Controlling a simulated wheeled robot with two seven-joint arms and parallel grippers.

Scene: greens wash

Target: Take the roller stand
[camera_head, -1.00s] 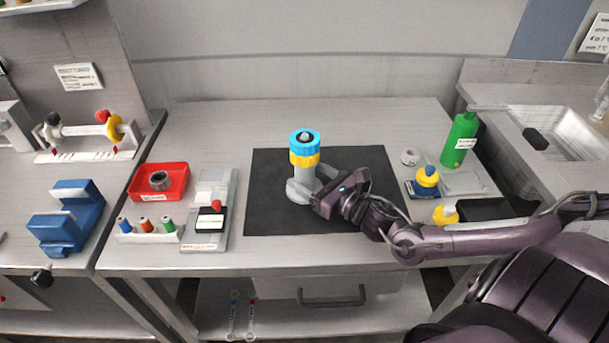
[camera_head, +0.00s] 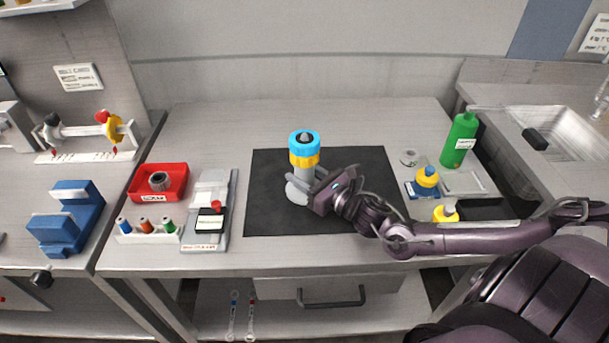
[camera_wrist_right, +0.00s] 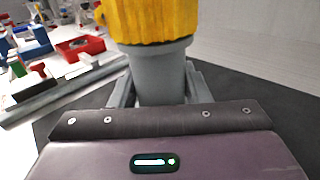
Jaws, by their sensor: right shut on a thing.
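The upright grey stand (camera_head: 304,173) with a yellow ring and a blue ribbed top (camera_head: 304,140) is on the dark mat (camera_head: 265,215). I cannot tell whether this is the roller stand. My right gripper (camera_head: 312,188) is shut on its grey column, low down and from the right. In the right wrist view the grey column (camera_wrist_right: 160,75) sits between the fingers, below the yellow ring (camera_wrist_right: 152,20). The stand's base is partly hidden by the gripper. My left gripper is in neither view.
A green bottle (camera_head: 460,140) and yellow-topped items stand right. A sink (camera_head: 565,125) is at far right. The back of the counter is clear.

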